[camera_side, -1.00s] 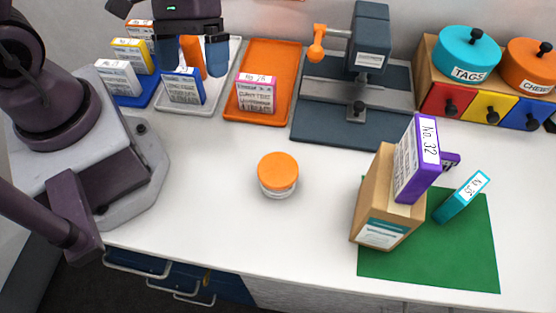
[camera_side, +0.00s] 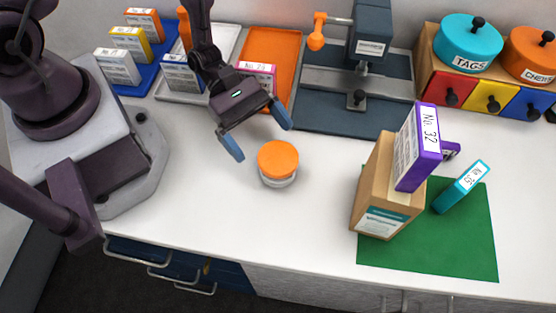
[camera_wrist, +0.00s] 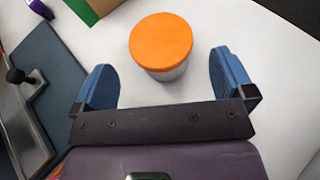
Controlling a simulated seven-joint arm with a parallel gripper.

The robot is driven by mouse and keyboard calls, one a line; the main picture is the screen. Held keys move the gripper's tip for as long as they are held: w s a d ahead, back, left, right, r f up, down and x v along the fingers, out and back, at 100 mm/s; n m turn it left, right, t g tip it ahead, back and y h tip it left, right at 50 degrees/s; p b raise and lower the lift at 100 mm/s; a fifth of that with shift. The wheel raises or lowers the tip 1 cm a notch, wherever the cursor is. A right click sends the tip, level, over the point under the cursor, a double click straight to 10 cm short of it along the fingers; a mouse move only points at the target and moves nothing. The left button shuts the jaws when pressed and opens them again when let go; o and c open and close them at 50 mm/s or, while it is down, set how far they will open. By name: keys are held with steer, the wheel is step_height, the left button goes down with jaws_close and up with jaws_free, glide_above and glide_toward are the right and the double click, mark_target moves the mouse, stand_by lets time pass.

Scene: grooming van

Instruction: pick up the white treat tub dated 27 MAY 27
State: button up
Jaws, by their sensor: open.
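A white tub with an orange lid (camera_side: 278,163) stands upright on the white counter, left of the green mat. No date can be read on it in either view. My gripper (camera_side: 261,136) is open, just up and to the left of the tub in the side view. In the wrist view the tub's orange lid (camera_wrist: 161,41) lies ahead of my gripper (camera_wrist: 170,72), between the lines of its two blue fingers. Nothing is held. The tub's side is mostly hidden under its lid in the wrist view.
A cardboard box (camera_side: 370,185) with a purple box (camera_side: 418,148) on it stands on the green mat (camera_side: 440,250), beside a teal box (camera_side: 461,187). Trays of small boxes and a grey press (camera_side: 372,50) stand behind. The counter around the tub is clear.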

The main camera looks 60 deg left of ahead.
mark_target(276, 159)
steer(key=x, duration=0.5)
steer(key=shift+d+f, duration=0.25)
steer(key=shift+d, duration=0.05)
steer(key=c, duration=1)
